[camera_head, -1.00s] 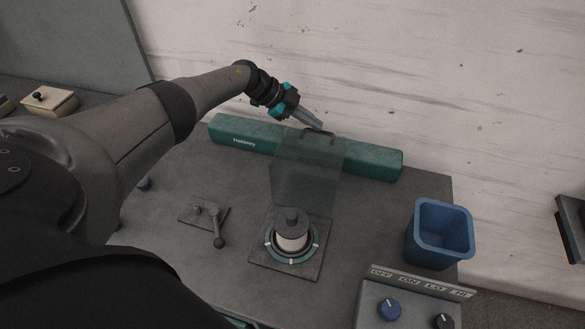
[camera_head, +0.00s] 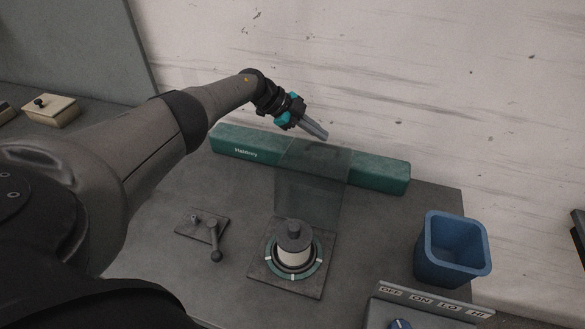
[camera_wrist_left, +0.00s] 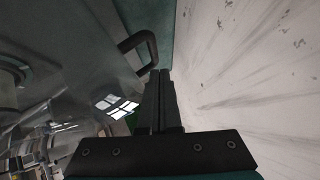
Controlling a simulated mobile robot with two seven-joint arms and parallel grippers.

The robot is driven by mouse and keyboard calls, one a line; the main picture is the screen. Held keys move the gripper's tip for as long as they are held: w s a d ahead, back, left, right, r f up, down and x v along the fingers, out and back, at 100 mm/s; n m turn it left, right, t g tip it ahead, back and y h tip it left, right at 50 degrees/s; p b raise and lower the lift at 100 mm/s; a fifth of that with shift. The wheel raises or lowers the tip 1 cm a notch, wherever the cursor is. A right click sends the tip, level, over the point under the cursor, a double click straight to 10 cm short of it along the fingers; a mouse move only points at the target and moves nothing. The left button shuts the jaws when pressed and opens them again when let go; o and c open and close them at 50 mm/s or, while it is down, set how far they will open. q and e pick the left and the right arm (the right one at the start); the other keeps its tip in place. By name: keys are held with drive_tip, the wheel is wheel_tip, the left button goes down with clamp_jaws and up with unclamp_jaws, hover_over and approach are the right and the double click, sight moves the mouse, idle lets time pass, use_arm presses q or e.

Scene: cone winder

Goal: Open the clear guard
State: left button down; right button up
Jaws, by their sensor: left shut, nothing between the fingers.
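The clear guard (camera_head: 308,199) is a smoky see-through panel in the head view. It stands steeply raised behind the spool (camera_head: 294,254), with its upper part in front of the green housing (camera_head: 379,176). My left gripper (camera_head: 326,136) is shut and empty, just above the guard's top edge; I cannot tell whether it touches. In the left wrist view, the shut fingers (camera_wrist_left: 160,74) are beside a dark loop handle (camera_wrist_left: 149,37), which is not between them. The handle is hard to make out in the head view. My right gripper is not in view.
A blue bin (camera_head: 452,252) stands at the right of the table. A control panel (camera_head: 424,310) with labels is at the front right. A small lever on a plate (camera_head: 212,226) is left of the spool. The pale wall (camera_head: 430,70) is close behind the housing.

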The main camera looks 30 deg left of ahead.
use_arm(q)
drive_tip(key=s+a+r+p, duration=0.2)
drive_tip(key=a+r+p, duration=0.3)
drive_tip(key=r, duration=0.6)
drive_tip(key=shift+s+a, duration=0.15)
drive_tip(key=shift+a, duration=0.75)
